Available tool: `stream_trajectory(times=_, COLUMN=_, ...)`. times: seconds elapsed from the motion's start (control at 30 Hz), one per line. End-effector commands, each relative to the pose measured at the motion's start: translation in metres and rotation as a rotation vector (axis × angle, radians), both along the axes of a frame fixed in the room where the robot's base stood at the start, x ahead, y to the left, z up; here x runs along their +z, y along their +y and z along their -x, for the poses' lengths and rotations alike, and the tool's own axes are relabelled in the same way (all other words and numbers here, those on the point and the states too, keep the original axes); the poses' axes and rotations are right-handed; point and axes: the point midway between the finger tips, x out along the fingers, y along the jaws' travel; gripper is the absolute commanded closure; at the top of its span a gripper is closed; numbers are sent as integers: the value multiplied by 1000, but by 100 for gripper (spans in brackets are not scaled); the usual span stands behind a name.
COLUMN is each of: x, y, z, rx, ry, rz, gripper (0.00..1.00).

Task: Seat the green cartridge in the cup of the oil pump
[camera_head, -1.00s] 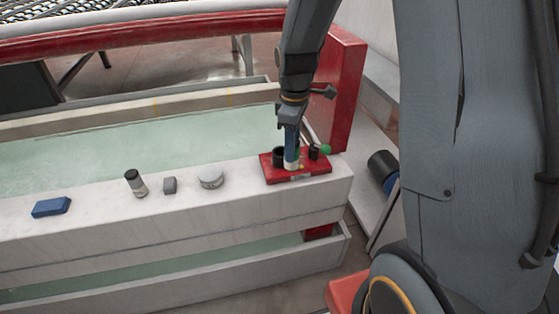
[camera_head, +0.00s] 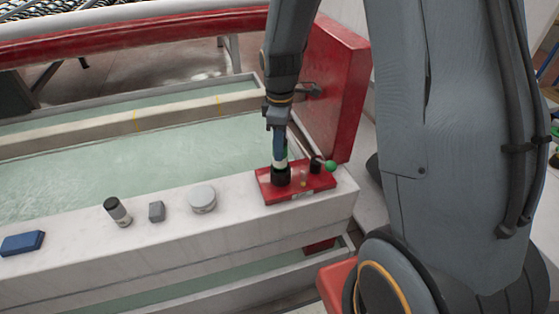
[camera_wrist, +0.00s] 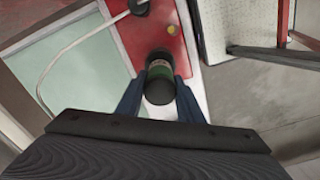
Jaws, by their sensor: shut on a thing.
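The oil pump is a red base (camera_head: 310,188) on the white ledge, with a black cup (camera_head: 281,177) at its left and a black post with a green knob (camera_head: 331,166) at its right. My gripper (camera_head: 281,158) is shut on the green cartridge (camera_wrist: 160,72), directly over the cup's mouth. The cartridge has a dark end and a green band between my blue fingers in the wrist view. In the head view my fingers hide most of it. I cannot tell whether its lower end is inside the cup or just above it.
A white round tin (camera_head: 202,198), a grey block (camera_head: 156,211), a dark-capped bottle (camera_head: 117,211) and a blue block (camera_head: 22,243) stand along the ledge to the left. A red upright (camera_head: 335,90) rises behind the pump. A pale hose (camera_wrist: 62,50) curves beside it.

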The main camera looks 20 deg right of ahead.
Motion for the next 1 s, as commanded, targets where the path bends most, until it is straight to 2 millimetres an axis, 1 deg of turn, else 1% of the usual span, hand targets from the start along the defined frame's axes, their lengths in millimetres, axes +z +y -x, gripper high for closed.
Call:
stream_trajectory(times=0.03, x=-6, y=0, z=1, rx=0, ry=2, rz=0, gripper=92)
stream_trajectory(times=0.27, x=-22, y=0, z=0, rx=0, ry=1, rz=0, gripper=92)
stream_trajectory(times=0.43, x=-46, y=0, z=1, rx=0, ry=4, rz=0, gripper=92)
stream_trajectory(times=0.5, x=-52, y=0, z=0, rx=0, ry=1, rz=0, gripper=92)
stream_trajectory(times=0.9, x=-58, y=0, z=0, rx=0, ry=0, rz=0, gripper=92)
stream_trajectory(times=0.93, x=-57, y=0, z=0, rx=0, ry=0, rz=0, gripper=61)
stream_trajectory(times=1.0, x=-57, y=0, z=0, rx=0, ry=0, rz=0, gripper=49)
